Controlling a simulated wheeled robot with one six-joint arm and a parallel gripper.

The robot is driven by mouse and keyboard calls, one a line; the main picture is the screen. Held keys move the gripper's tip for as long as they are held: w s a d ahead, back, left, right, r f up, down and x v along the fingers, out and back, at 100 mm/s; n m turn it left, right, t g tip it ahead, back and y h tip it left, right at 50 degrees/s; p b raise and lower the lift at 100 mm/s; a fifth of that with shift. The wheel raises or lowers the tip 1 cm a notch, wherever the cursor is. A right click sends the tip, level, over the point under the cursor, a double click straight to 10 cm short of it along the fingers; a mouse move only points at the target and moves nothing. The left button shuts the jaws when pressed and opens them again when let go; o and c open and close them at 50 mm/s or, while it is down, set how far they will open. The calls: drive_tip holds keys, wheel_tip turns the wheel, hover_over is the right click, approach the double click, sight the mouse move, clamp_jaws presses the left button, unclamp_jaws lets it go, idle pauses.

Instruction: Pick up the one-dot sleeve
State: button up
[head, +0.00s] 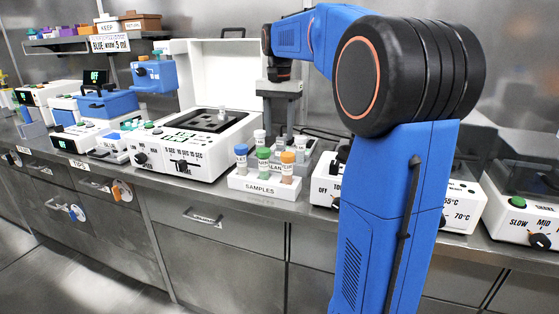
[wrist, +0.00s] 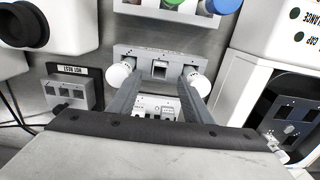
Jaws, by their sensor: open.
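My gripper (wrist: 160,82) is open, its two fingers spread over a grey rack (wrist: 150,52) with square sockets in the wrist view. A small grey square piece (wrist: 160,70) sits in the rack between the fingertips; it may be a sleeve, but no dots can be read on it. A white round cap (wrist: 120,74) lies by the left fingertip and another white cap (wrist: 197,84) by the right one. In the head view my gripper (head: 279,120) points down behind the samples rack. I cannot pick out the one-dot sleeve for certain.
The white samples rack (head: 262,186) holds several capped tubes in front. An open-lidded white machine (head: 205,150) stands to its left. A grey "HOT REST" block (wrist: 78,104) with square sockets is left in the wrist view. White machines crowd the bench on both sides.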

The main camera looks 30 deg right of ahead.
drive_tip(key=shift+w+d+f, duration=0.1)
drive_tip(key=shift+d+f, duration=0.05)
drive_tip(key=shift+f, duration=1.45)
drive_tip(key=shift+w+d+f, duration=0.1)
drive_tip(key=shift+f, duration=1.5)
drive_tip(key=c, duration=1.1)
